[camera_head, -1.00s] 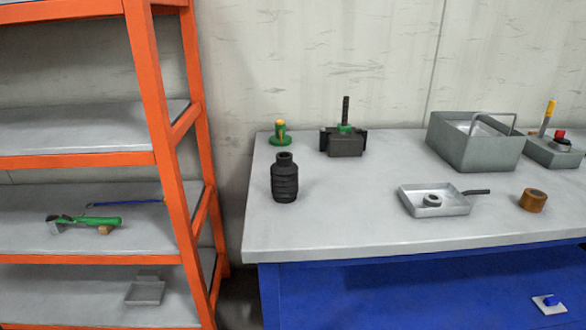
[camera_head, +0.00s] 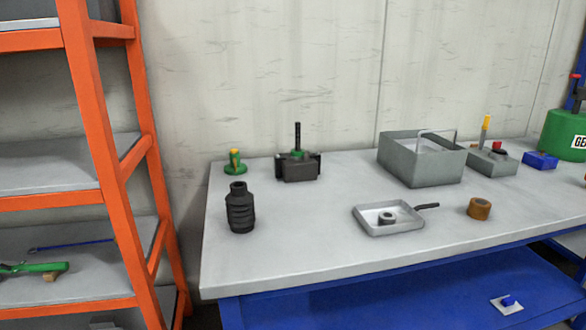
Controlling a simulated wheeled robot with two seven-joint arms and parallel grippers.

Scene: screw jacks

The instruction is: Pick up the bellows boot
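The bellows boot (camera_head: 240,208) is a black, ribbed, bottle-shaped piece with a narrower neck. It stands upright on the grey table top (camera_head: 290,255), near the left end. Nothing touches it or covers it. Neither of my grippers shows in the head view.
Behind the boot are a small green and yellow piece (camera_head: 235,163) and a dark block with an upright screw (camera_head: 297,165). To its right are a shallow pan (camera_head: 372,228), a brown roll (camera_head: 479,208) and a grey bin (camera_head: 420,165). An orange shelf rack (camera_head: 103,150) stands left of the table.

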